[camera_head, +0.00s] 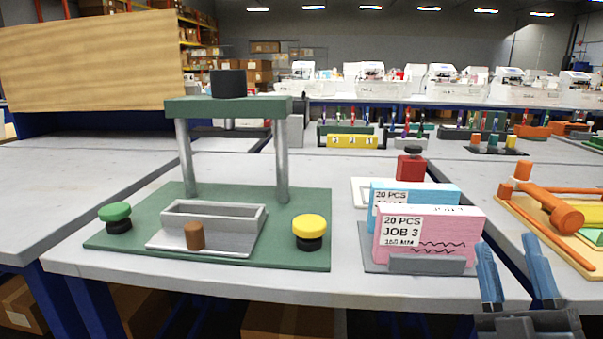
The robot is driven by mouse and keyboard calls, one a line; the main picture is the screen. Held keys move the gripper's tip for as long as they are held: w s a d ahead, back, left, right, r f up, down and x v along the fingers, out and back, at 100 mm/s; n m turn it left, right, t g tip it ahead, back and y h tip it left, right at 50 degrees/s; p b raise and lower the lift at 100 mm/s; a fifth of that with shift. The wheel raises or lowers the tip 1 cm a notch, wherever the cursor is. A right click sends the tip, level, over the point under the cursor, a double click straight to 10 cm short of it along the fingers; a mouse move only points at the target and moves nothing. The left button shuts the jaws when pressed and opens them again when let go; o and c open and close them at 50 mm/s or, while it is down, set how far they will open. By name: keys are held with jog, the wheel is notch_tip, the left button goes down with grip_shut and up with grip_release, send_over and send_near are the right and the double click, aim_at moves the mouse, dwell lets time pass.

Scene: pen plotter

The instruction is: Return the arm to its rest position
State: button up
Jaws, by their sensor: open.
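My gripper (517,272) is at the lower right of the head view, with its two blue fingers pointing up and spread apart. It is open, with nothing between the fingers. It appears in front of the table's right front corner, to the right of the pink job card (428,238). The rest of my arm is mostly below the picture edge.
A green press-like stand (228,107) with green (115,213) and yellow (310,228) buttons stands on the table (200,277). A blue card (415,194) is behind the pink one. An orange tool (553,208) lies on a wooden board at right.

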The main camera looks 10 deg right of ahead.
jog(key=s+a+f+m+g, duration=0.3)
jog(key=s+a+f+m, duration=0.1)
jog(key=s+f, duration=0.35)
jog(key=s+a+f+m+g, duration=0.35)
jog(key=s+f+m, duration=0.2)
jog(key=s, duration=0.25)
jog(key=s+f+g+y, duration=0.2)
jog(key=s, duration=0.6)
jog(key=s+f+g+y, duration=0.1)
jog(key=s+f+g, duration=0.2)
jog(key=s, duration=0.6)
notch_tip(320, 180, down, 10)
jog(key=b, duration=1)
notch_tip(320, 180, up, 30)
jog(key=p, duration=2.9)
jog(key=shift+w+d+f, duration=0.2)
jog(key=shift+w, duration=0.15)
